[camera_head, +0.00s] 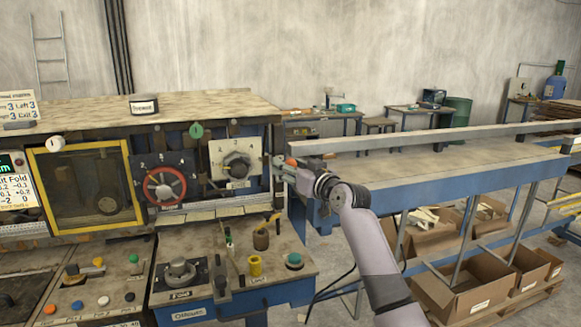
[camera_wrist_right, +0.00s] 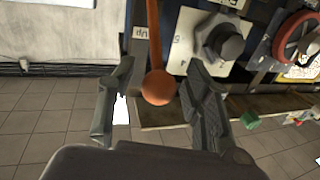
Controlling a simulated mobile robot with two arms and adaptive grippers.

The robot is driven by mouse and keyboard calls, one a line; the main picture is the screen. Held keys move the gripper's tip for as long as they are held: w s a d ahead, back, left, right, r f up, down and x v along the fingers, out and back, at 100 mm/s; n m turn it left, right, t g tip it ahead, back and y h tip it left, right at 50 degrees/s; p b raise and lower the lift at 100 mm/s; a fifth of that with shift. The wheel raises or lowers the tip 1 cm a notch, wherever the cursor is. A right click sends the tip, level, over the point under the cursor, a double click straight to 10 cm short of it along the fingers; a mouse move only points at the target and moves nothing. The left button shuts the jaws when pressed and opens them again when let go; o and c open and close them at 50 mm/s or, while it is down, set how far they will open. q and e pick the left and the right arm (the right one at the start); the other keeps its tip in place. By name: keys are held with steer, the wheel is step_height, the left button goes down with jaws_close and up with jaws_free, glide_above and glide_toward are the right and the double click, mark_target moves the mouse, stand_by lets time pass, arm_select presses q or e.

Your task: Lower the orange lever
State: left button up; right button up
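The orange lever (camera_wrist_right: 157,88) shows in the right wrist view as an orange rod with a ball knob. Its knob sits between the two fingers of my right gripper (camera_wrist_right: 160,78), with visible gaps on both sides. That gripper is open. In the head view my right gripper (camera_head: 282,168) is at the right end of the machine panel, and a small bit of the orange lever (camera_head: 291,161) shows beside it. The rest of the lever is hidden there by the gripper. My left gripper is not in view.
Beside the lever are a white dial plate with a grey knob (camera_head: 237,165) and a red handwheel (camera_head: 164,186). A lower console (camera_head: 215,285) with buttons and knobs juts out below. A long blue-framed table (camera_head: 440,165) stands to the right, with cardboard boxes (camera_head: 465,290) beneath.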

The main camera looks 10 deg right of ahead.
jaws_close()
stand_by(0.3)
stand_by(0.3)
